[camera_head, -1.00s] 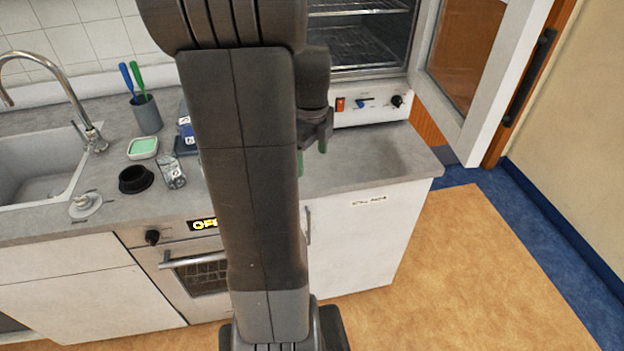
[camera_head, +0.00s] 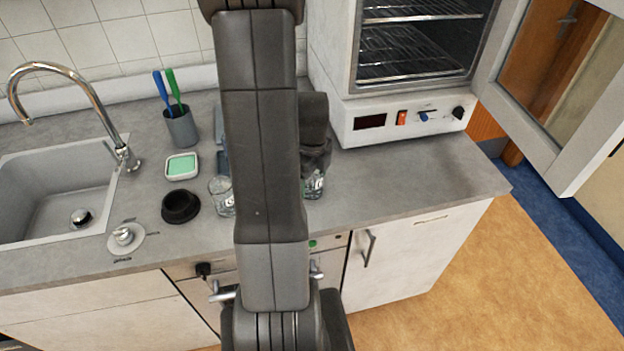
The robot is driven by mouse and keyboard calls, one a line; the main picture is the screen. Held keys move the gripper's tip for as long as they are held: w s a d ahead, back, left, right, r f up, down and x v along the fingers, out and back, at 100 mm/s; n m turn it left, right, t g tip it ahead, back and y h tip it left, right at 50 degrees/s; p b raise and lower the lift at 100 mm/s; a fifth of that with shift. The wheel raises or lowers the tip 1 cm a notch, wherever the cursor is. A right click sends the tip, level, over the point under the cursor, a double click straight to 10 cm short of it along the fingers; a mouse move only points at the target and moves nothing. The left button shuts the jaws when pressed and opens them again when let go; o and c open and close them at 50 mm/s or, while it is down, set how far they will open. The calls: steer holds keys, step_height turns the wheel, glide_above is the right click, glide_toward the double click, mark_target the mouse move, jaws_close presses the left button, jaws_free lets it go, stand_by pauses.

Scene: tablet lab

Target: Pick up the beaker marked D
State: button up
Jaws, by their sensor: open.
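A clear glass beaker (camera_head: 315,187) stands on the grey counter just right of my arm. A second clear glass beaker (camera_head: 221,197) stands left of my arm, which partly covers it. I cannot read the letter D on either one. My gripper (camera_head: 317,172) is open at the right-hand beaker, pointing down at its upper part. The fingers are small and partly hidden, so I cannot tell whether they are around the glass or touching it.
Left of my arm are a black round holder (camera_head: 180,207), a green-topped dish (camera_head: 181,166), a grey cup (camera_head: 181,129) with blue and green tools, and a sink (camera_head: 55,195). An oven (camera_head: 400,115) with an open door (camera_head: 550,95) stands right. The right counter is clear.

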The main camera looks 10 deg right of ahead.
steer(key=shift+f, duration=0.1)
steer(key=c, duration=1.1)
